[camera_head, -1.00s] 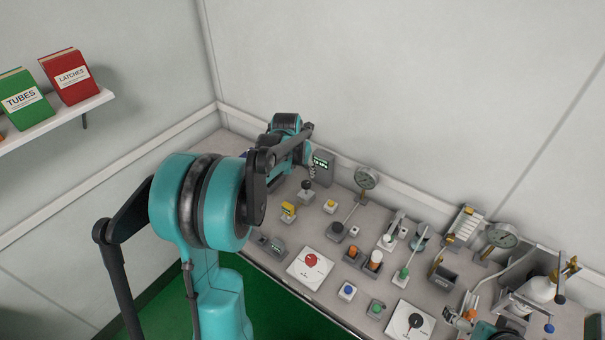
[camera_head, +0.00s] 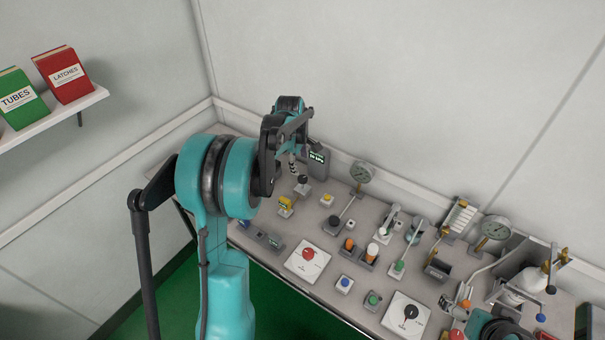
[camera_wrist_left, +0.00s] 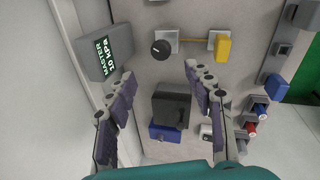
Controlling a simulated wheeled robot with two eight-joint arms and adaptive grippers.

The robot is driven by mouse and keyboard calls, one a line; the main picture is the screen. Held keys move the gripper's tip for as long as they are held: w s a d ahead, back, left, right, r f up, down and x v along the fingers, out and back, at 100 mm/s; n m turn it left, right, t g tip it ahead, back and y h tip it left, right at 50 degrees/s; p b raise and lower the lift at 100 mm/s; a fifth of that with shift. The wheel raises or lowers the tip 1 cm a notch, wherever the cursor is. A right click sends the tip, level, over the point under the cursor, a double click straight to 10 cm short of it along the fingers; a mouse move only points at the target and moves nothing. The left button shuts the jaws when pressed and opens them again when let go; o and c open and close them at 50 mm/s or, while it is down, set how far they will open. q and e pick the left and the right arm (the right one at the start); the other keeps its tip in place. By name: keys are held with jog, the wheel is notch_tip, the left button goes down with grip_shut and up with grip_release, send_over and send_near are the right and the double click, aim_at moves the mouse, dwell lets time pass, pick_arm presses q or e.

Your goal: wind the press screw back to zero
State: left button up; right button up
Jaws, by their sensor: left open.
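A black round knob (camera_wrist_left: 160,49) on a pale block shows in the left wrist view, just beyond the fingertips. It may be the press screw, but I cannot tell for sure. My left gripper (camera_wrist_left: 160,76) is open, its fingers apart with nothing between them. A grey box (camera_wrist_left: 109,47) with a lit "MASTER" readout in kPa is left of the knob; it shows in the head view too (camera_head: 318,160). There, my left gripper (camera_head: 292,165) hangs over the bench's far left end. My right arm shows only partly at the lower right; its jaws are unclear.
A yellow handle (camera_wrist_left: 223,48) is right of the knob. A black block (camera_wrist_left: 172,105) and a blue box (camera_wrist_left: 165,133) lie below, between the fingers' bases. Walls close the left and back.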

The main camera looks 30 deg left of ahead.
aim_at(303, 178)
pick_arm(q)
jog(key=m, duration=0.8)
jog(key=w+f+m+g+p, duration=0.1)
jog(key=m, duration=0.7)
jog(key=w+m+g, duration=0.1)
jog(key=m, duration=0.8)
jog(key=shift+w+a+f+p, duration=0.15)
jog(key=shift+w+f+p, duration=0.05)
jog(key=shift+f+p, duration=0.1)
jog(key=m, duration=0.3)
jog(key=shift+w, duration=0.1)
jog(key=m, duration=0.6)
jog(key=shift+w+f+m+g, duration=0.15)
jog(key=shift+f+m+g, duration=0.15)
jog(key=shift+g, duration=0.1)
jog(key=shift+f, duration=0.25)
notch_tip(303, 178, down, 7)
jog(key=shift+f+b, duration=0.15)
jog(key=shift+b, duration=0.8)
